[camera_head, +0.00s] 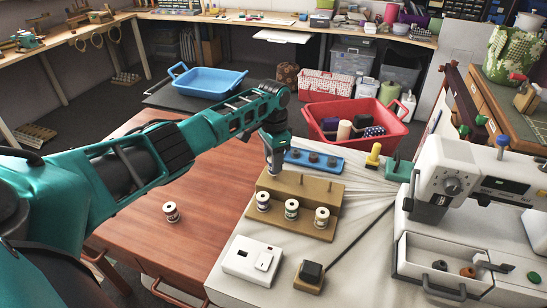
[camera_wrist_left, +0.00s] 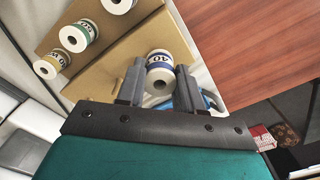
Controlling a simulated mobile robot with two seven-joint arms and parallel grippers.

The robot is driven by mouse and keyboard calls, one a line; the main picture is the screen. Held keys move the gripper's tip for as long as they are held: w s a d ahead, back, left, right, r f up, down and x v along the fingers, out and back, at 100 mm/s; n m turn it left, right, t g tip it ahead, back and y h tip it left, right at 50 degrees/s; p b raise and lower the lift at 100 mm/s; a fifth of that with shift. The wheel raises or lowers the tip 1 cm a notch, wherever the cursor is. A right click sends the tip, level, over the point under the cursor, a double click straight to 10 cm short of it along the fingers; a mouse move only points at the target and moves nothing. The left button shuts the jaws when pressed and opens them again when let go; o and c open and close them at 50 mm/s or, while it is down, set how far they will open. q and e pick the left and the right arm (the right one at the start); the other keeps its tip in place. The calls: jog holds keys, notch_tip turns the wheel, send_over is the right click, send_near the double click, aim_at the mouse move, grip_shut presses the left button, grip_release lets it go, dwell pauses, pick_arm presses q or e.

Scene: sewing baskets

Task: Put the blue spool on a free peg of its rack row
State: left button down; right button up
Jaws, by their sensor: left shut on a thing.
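My left gripper (camera_head: 273,166) is over the back left part of the tan spool rack (camera_head: 305,226). In the left wrist view the gripper (camera_wrist_left: 160,88) is shut on a white spool with a blue label marked 40, the blue spool (camera_wrist_left: 160,70). The rack's front row holds three white spools (camera_head: 263,201) (camera_head: 291,209) (camera_head: 321,217); one shows a green label (camera_wrist_left: 79,37) and one a yellowish label (camera_wrist_left: 50,66). Bare pegs (camera_head: 301,178) (camera_head: 328,187) stand in the back row. I cannot tell whether the blue spool touches a peg. My right gripper is not in view.
Another spool (camera_head: 171,212) stands on the red-brown table (camera_head: 135,245). A blue holder (camera_head: 314,161) lies just behind the rack. A white switch box (camera_head: 252,261) and a dark-topped block (camera_head: 310,275) are in front. The sewing machine (camera_head: 480,185) stands to the right.

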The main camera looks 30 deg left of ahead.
pick_arm(q)
jog(key=shift+f+b, duration=0.5)
jog(key=shift+f, duration=0.5)
jog(key=c, duration=0.6)
grip_release()
jog(key=shift+c, duration=0.2)
jog(key=shift+r, duration=0.1)
notch_tip(320, 180, up, 13)
jog(key=p, duration=0.1)
jog(key=shift+s+f, duration=0.1)
jog(key=shift+f, duration=0.1)
